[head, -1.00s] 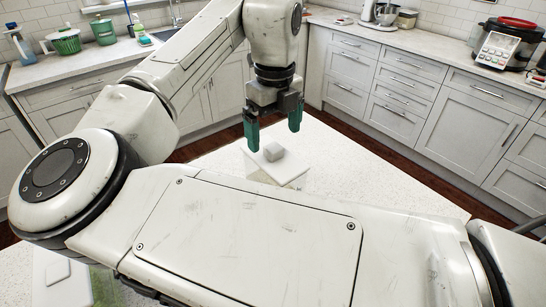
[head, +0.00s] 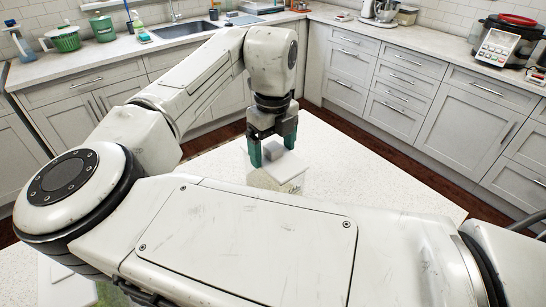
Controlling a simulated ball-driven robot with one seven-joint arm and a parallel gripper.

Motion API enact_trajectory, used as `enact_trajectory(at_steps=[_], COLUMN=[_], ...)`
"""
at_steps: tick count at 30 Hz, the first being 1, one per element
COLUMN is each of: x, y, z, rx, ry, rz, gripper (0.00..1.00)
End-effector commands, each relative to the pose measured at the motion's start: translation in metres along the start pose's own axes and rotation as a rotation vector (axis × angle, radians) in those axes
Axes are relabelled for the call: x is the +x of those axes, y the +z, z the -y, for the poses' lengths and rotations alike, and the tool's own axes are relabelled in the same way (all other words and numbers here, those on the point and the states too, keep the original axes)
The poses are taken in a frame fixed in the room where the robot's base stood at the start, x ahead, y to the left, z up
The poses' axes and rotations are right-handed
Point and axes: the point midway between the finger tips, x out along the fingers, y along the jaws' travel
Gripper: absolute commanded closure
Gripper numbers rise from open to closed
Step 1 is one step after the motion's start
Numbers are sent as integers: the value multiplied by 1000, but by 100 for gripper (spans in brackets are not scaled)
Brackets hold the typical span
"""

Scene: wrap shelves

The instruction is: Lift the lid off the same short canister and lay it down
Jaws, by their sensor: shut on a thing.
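A short canister (head: 262,180) stands on the pale speckled counter, its clear side partly showing. Its square white lid (head: 290,167) is on top, level as far as I can see. My gripper (head: 272,157) is down at the lid, its green fingers shut on the lid's raised knob, which is mostly hidden between them. My own arm link covers the counter in front of the canister.
Another white-lidded container (head: 68,290) with something green stands at the lower left, mostly hidden by my arm. The counter (head: 385,185) right of the canister is clear. Cabinets (head: 400,95) stand behind, across a floor gap.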

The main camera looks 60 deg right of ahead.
Motion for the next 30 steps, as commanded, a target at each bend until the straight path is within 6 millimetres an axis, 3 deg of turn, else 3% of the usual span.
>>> enact_trajectory(at_steps=[5,17,23,30], x=[0,-7,-34,-85], y=[0,0,-2,-46], z=[0,1,1,1], rx=[0,0,3,5], ry=[0,-2,-3,-2], rz=[0,1,3,4], gripper=[45,46,46,46])
